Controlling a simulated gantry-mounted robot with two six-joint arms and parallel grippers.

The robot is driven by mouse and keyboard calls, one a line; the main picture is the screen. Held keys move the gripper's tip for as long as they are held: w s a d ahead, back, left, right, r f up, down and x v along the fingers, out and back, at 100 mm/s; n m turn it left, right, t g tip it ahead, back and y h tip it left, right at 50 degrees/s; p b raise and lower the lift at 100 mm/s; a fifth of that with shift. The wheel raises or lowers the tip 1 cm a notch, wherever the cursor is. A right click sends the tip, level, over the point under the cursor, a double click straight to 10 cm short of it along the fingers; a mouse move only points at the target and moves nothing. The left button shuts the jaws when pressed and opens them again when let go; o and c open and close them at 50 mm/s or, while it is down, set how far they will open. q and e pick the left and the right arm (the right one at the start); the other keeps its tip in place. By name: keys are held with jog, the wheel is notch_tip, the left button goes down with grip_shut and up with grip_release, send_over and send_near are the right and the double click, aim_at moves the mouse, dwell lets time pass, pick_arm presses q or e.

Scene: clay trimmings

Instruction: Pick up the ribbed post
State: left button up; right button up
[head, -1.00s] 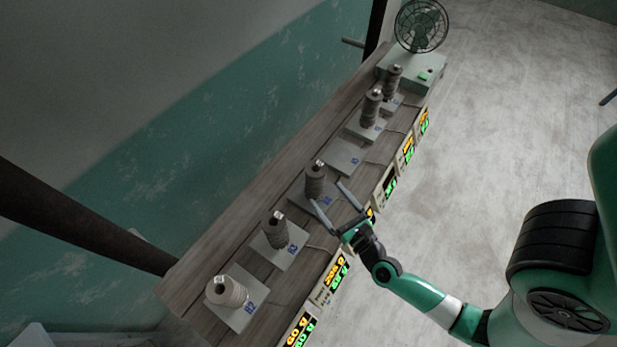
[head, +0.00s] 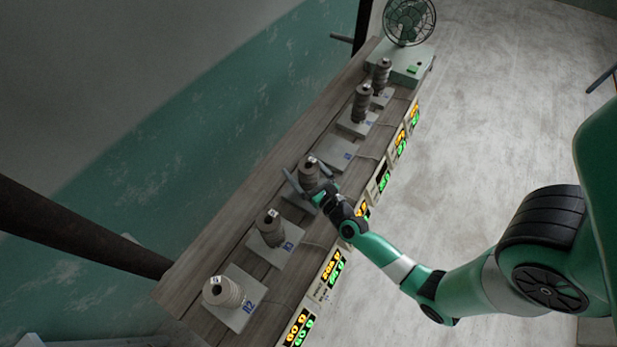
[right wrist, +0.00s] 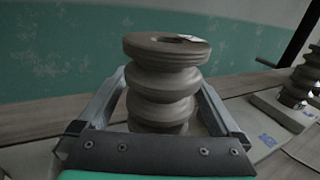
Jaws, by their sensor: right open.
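Several grey-brown ribbed posts stand upright on flat scale plates along a wooden bench. One ribbed post (head: 309,171), the third from the near end, stands between the fingers of my right gripper (head: 308,182). In the right wrist view this ribbed post (right wrist: 164,80) rises between the two open fingers (right wrist: 160,103), with a gap showing on its right; on the left I cannot tell whether the finger touches. Its lower part is hidden behind the gripper body. It has a round top with a hole and a small pale tag. My left gripper is not in view.
Nearer on the bench (head: 328,122) stand a dark post (head: 270,228) and a paler one (head: 222,291). Farther along are an empty plate (head: 338,153), two more posts (head: 361,104) (head: 382,75) and a fan (head: 409,22). Lit displays (head: 331,271) line the front edge. A wall runs behind.

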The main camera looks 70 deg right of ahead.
aim_at(302, 160)
grip_shut()
jog(key=shift+r, duration=0.1)
dwell(0.5)
jog(key=shift+r+p, duration=0.6)
jog(key=shift+r, duration=0.05)
notch_tip(302, 160, up, 3)
jog(key=shift+f+p, duration=0.15)
jog(key=shift+p, duration=0.95)
jog(key=s+r+b, duration=0.1)
jog(key=s+r, duration=0.8)
jog(key=s, duration=0.5)
jog(key=shift+d+b, duration=0.2)
jog(key=shift+b, duration=0.15)
